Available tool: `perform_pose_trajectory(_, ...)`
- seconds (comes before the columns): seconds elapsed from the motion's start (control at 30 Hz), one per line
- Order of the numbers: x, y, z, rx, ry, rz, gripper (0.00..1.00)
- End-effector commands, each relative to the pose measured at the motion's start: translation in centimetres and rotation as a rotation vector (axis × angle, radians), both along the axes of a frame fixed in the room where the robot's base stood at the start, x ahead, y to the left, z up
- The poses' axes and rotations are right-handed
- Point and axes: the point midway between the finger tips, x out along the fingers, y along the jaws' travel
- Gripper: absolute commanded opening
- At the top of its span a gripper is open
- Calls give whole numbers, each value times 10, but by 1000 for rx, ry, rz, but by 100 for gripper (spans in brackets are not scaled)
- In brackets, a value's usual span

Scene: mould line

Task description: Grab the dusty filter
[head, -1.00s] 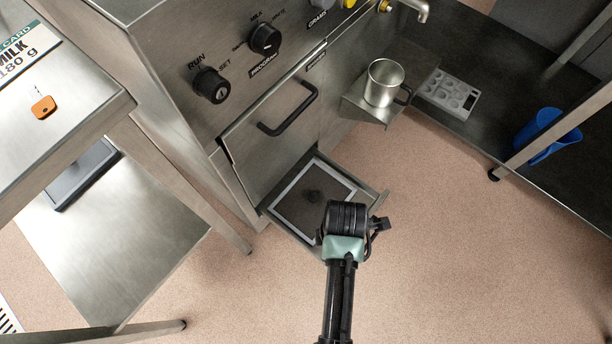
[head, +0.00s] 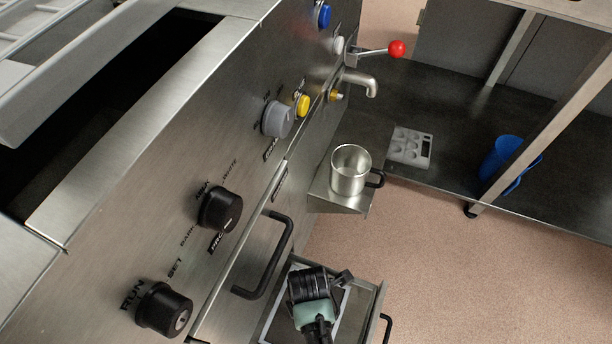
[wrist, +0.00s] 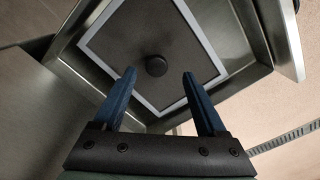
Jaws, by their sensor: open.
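The dusty filter (wrist: 125,40) is a grey-brown flat panel with a pale frame and a dark round knob (wrist: 156,66) in its middle. It lies in an open metal drawer (wrist: 250,35) low on the machine. In the wrist view my gripper (wrist: 158,78) is open, its two blue fingers pointing at the filter with the knob between and just beyond the tips. Whether the fingers touch the filter I cannot tell. In the head view my gripper (head: 310,285) is over the drawer and hides most of the filter.
The machine front carries a black handle (head: 270,258) and several knobs above the drawer. A metal cup (head: 350,172) stands on a small shelf to the right. The floor right of the drawer is clear.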

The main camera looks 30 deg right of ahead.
Motion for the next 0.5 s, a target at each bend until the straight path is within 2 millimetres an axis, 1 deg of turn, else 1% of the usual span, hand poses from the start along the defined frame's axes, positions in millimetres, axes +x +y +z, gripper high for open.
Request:
perform_pose_trajectory(0.17,1,0,-9,0,-1,0,74)
perform_pose_trajectory(0.5,4,1,-53,0,0,-1,74)
